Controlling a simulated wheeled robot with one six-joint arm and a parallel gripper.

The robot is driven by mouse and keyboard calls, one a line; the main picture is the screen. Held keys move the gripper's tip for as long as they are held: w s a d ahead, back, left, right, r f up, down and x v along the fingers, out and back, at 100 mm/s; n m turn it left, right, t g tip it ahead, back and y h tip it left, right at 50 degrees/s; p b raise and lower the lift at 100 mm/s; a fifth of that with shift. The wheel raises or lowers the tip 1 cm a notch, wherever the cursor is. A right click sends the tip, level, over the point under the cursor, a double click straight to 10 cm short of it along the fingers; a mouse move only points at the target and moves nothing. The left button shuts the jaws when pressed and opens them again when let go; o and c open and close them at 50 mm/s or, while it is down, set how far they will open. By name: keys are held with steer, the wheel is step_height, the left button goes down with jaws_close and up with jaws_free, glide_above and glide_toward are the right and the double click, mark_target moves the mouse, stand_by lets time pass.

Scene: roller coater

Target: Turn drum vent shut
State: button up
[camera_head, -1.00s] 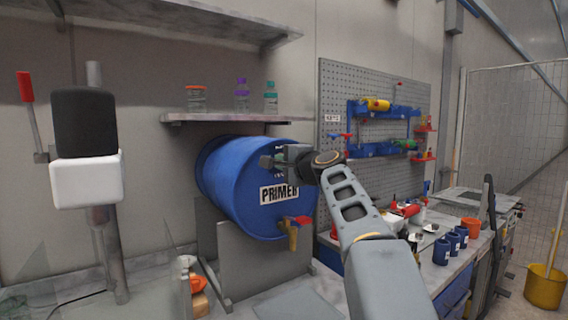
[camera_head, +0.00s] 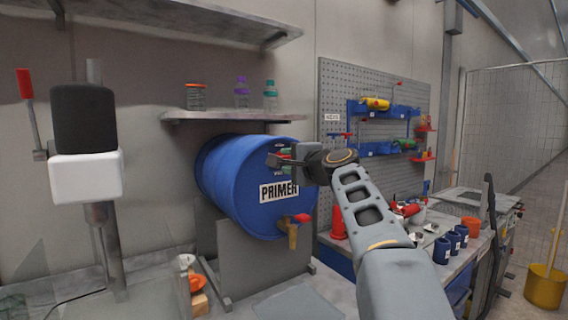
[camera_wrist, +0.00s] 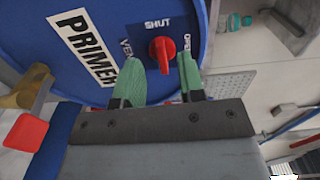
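The blue drum (camera_head: 228,185), labelled PRIMER, lies on its side in a grey cradle. Its red vent knob (camera_wrist: 162,54) sits on a dial plate (camera_wrist: 150,35) lettered SHUT and OPEN; the VENT lettering is partly hidden by a finger. In the wrist view, my gripper (camera_wrist: 160,72) is open, with green-padded fingertips on either side of the knob's near end. A gap shows on both sides and no contact is clear. In the head view my gripper (camera_head: 278,159) is at the upper part of the drum's face and partly hides the dial.
A brass tap (camera_head: 292,232) with a red handle projects low on the drum face. A shelf (camera_head: 222,117) with a jar and bottles is above the drum. A tool pegboard (camera_head: 345,88) and a cluttered bench with blue cups (camera_head: 442,250) are to the right.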

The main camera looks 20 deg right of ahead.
steer(key=s+d+b, duration=0.2)
steer(key=s, duration=0.8)
steer(key=shift+s, duration=0.2)
step_height(320, 180, down, 21)
steer(key=s+a+n+g+h+p, duration=0.1)
steer(key=s+n+g+h+p, duration=0.15)
steer(key=n+g, duration=0.45)
steer(key=s+a+f+n+g+p, duration=0.7)
steer(key=s+a+f+n+p, duration=0.1)
steer(key=s+a, duration=0.4)
step_height(320, 180, down, 3)
steer(key=shift+s+r+n+h+p, duration=0.1)
steer(key=shift+s+n+h+p, duration=0.05)
steer(key=shift+n+h+p, duration=0.4)
steer(key=shift+a+m, duration=0.1)
steer(key=shift+m, duration=0.15)
